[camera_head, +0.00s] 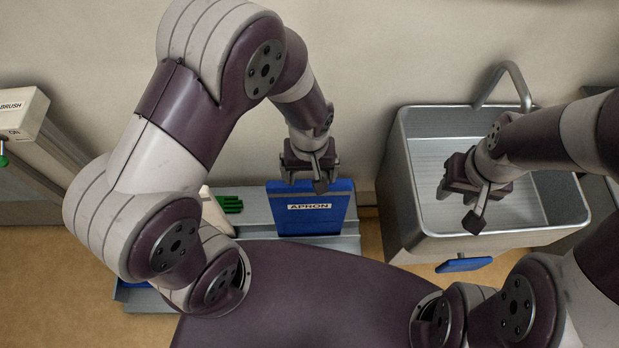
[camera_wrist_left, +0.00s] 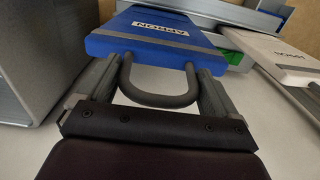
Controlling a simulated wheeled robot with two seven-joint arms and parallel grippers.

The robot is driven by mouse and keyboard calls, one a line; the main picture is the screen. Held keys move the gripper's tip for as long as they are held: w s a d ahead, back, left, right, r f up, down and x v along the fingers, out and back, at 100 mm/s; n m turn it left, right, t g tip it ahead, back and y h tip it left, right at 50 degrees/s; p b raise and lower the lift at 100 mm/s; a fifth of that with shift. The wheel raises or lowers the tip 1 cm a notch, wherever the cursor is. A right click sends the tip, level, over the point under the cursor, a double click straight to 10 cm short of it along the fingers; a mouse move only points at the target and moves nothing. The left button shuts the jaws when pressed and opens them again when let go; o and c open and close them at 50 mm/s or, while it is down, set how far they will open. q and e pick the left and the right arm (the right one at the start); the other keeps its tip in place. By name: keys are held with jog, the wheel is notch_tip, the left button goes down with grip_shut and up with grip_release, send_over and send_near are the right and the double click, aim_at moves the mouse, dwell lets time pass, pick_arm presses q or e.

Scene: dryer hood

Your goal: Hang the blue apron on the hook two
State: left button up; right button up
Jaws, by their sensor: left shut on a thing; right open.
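The blue apron (camera_head: 308,214) is a flat blue panel with a white APRON label, in the middle of the head view. In the left wrist view the apron (camera_wrist_left: 150,42) has a grey loop handle between my fingers. My left gripper (camera_head: 306,179) is shut on this handle, with the apron just beyond the fingertips. My right gripper (camera_head: 462,206) is open and empty above the sink. I cannot make out hook two in either view.
A metal sink (camera_head: 399,170) with a curved tap stands at the right. A grey tray (camera_head: 262,221) with a green item (camera_head: 230,204) lies behind and left of the apron. A white labelled panel (camera_wrist_left: 275,53) shows in the left wrist view. A box marked BRUSH (camera_head: 22,108) is far left.

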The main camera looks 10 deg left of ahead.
pick_arm(q)
jog(key=shift+f+p, duration=0.4)
jog(key=shift+f, duration=0.3)
jog(key=shift+w+f, duration=0.15)
jog(key=shift+f, duration=0.3)
jog(key=shift+f, duration=0.15)
jog(key=o, duration=1.6)
jog(key=shift+o, duration=0.2)
jog(key=shift+b, duration=0.3)
